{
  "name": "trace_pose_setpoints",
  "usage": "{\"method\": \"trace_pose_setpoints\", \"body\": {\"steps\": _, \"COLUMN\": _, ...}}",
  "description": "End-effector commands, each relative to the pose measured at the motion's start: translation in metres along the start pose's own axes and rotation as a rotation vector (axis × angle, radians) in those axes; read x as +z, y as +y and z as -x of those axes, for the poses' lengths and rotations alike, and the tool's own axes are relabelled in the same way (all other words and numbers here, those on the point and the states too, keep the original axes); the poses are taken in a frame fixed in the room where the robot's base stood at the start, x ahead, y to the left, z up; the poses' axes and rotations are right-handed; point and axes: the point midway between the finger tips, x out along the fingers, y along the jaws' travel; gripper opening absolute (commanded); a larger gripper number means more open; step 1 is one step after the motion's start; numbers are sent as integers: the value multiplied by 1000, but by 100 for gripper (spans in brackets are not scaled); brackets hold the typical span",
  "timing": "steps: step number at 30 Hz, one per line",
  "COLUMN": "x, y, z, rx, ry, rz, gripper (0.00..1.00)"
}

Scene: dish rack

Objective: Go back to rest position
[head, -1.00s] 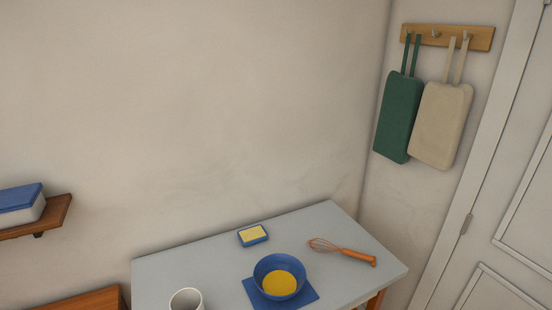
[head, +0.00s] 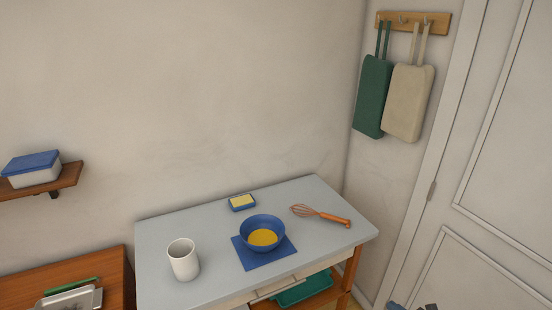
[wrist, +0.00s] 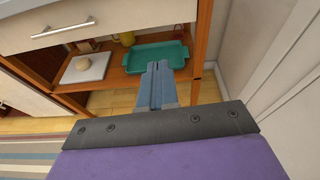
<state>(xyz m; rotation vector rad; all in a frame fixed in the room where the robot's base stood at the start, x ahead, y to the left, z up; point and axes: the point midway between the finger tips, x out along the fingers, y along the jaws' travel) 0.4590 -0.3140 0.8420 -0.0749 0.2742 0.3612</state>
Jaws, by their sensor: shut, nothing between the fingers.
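My gripper (wrist: 157,68) is in the wrist view, its two blue-grey fingers together with nothing between them. It points toward the open lower shelf (wrist: 120,78) of the table. A teal tray (wrist: 150,57) lies on that shelf, just beyond the fingertips in the picture. I cannot tell the exact gap between them. In the head view only a small dark piece, likely part of my arm, shows at the bottom right edge.
On the grey table (head: 205,222) stand a white cup (head: 183,262), a blue bowl (head: 262,232) with yellow contents on a blue mat, a butter dish (head: 242,202) and a whisk (head: 322,215). A drawer (wrist: 75,25) sits above the shelf. A door (head: 490,180) is at right.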

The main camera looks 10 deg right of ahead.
Motion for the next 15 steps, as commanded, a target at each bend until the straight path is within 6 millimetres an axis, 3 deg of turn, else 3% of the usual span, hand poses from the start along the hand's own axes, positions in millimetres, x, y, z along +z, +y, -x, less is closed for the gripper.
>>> {"method": "trace_pose_setpoints", "body": {"steps": 8, "x": 54, "y": 26, "z": -29, "rx": 117, "ry": -54, "rz": 101, "gripper": 0}}
{"method": "trace_pose_setpoints", "body": {"steps": 15, "x": 124, "y": 72, "z": -59, "rx": 285, "ry": -120, "rz": 251, "gripper": 0}}
